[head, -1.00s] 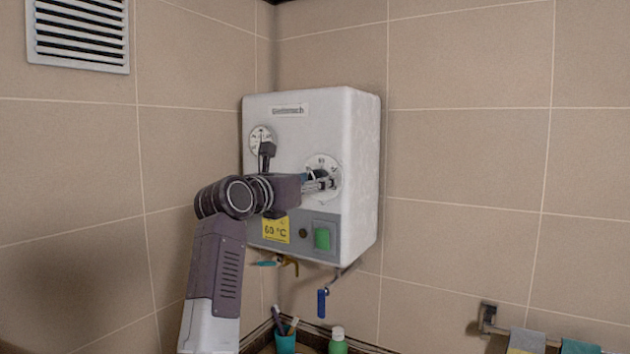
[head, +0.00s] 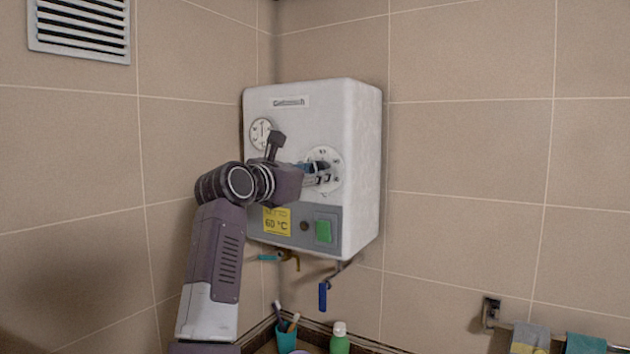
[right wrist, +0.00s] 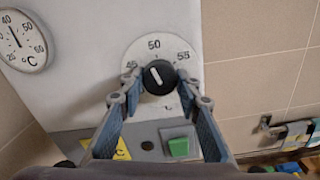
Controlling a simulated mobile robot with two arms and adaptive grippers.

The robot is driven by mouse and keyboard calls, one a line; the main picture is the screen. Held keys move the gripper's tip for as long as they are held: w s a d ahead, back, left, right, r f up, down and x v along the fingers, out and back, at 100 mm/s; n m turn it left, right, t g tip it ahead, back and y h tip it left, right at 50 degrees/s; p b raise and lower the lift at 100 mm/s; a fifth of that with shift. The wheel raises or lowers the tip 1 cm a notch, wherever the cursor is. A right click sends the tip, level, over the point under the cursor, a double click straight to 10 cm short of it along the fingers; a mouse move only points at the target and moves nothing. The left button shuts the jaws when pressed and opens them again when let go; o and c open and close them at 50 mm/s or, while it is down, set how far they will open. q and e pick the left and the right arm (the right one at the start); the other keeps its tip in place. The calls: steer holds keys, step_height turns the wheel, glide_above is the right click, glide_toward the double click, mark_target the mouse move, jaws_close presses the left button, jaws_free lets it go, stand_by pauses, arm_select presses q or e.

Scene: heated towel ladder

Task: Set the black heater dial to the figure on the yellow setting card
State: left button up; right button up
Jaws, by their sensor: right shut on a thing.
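The white heater (head: 350,120) hangs on the tiled wall. Its black dial (right wrist: 159,77) sits on a round white scale (head: 322,158) where 45, 50 and 55 can be read in the right wrist view. The dial's white mark points up and slightly left, close to the 50. My right gripper (right wrist: 158,86) is shut on the dial, one finger on each side; in the head view its fingers (head: 326,178) hide the dial. The yellow setting card (head: 277,221) reads 60 °C and is partly covered in the right wrist view (right wrist: 122,150). My left gripper is out of view.
A round gauge (head: 262,133) is left of the dial. A green switch (head: 323,231) and a small dark knob (head: 304,226) are below it. A blue-handled valve (head: 323,296) hangs under the heater. A cup with toothbrushes (head: 286,341) and green bottle (head: 339,343) stand lower down.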

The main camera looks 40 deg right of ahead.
steer(key=m+b, duration=0.5)
steer(key=m, duration=1.8)
steer(key=shift+r+m, duration=0.15)
steer(key=shift+m, duration=0.15)
steer(key=shift+m+b, duration=0.3)
steer(key=shift+m, duration=1.5)
steer(key=o, duration=1.2)
steer(key=shift+c, duration=0.2)
